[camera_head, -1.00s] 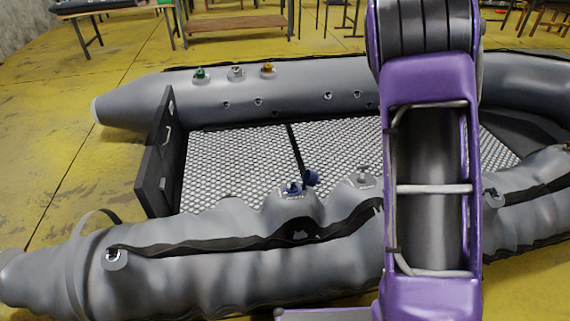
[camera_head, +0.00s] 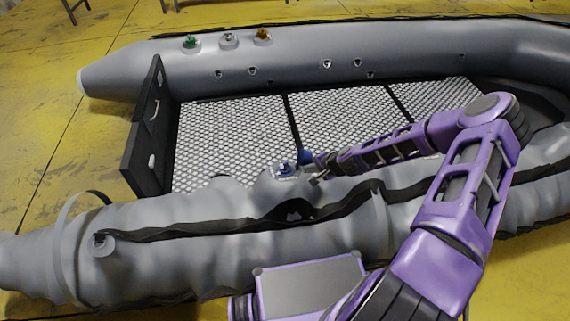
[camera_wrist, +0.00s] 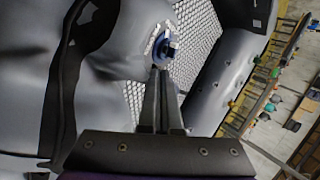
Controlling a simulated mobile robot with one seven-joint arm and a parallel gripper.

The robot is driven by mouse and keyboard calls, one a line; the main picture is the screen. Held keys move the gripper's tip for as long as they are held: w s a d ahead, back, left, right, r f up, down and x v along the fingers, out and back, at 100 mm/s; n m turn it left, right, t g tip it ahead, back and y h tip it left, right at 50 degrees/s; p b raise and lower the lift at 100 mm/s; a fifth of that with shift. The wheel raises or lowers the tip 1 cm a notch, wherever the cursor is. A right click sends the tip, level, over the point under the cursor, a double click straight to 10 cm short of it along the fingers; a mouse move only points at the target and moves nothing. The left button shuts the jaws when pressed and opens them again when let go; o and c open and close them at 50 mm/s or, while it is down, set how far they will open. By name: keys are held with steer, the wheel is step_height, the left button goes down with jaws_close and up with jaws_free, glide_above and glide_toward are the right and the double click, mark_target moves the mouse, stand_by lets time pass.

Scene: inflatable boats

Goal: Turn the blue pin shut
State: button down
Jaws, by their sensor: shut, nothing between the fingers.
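The blue pin (camera_head: 284,168) sits in a pale valve fitting on top of the near, wrinkled grey tube. A blue cap (camera_head: 305,157) hangs beside it on the right. In the wrist view the blue pin (camera_wrist: 170,48) stands just beyond my fingertips, its base ringed by a pale flange. My gripper (camera_head: 315,177) is just right of the valve, at the end of my purple arm. In the wrist view my gripper (camera_wrist: 159,72) has its fingers together and empty. Whether the tips touch the pin I cannot tell.
The far tube (camera_head: 330,60) is firm and carries a green cap (camera_head: 191,41), a grey one (camera_head: 228,40) and an orange one (camera_head: 262,36). A dark transom board (camera_head: 146,130) closes the left end. The patterned floor (camera_head: 235,135) between the tubes is clear.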

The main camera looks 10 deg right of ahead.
mark_target(282, 164)
steer(key=b+x, duration=0.1)
steer(key=x, duration=0.8)
steer(key=shift+w+a+f+b, duration=0.1)
steer(key=shift+f+b, duration=0.25)
steer(key=shift+b, duration=0.05)
steer(key=w, duration=0.1)
steer(key=w+a, duration=0.1)
steer(key=w, duration=0.1)
steer(key=shift+a+f, duration=0.25)
steer(key=shift+a, duration=0.05)
steer(key=shift+w+a, duration=0.2)
steer(key=shift+w, duration=0.1)
steer(key=shift+w+a+r+m+t+h+p, duration=0.15)
steer(key=shift+a+m+h+p, duration=0.1)
steer(key=shift+m+h, duration=0.3)
steer(key=shift+w+a+f+m+t+h+p, duration=0.15)
steer(key=shift+a+m+h+p, duration=0.1)
steer(key=shift+m+h, duration=0.25)
steer(key=shift+w+a+m+h, duration=0.1)
steer(key=shift+a+m+h, duration=0.05)
steer(key=shift+m+h, duration=0.85)
steer(key=shift+a, duration=0.15)
steer(key=shift+w+a+r+m+h, duration=0.1)
steer(key=shift+a+m+h, duration=0.15)
steer(key=shift+m+h, duration=0.25)
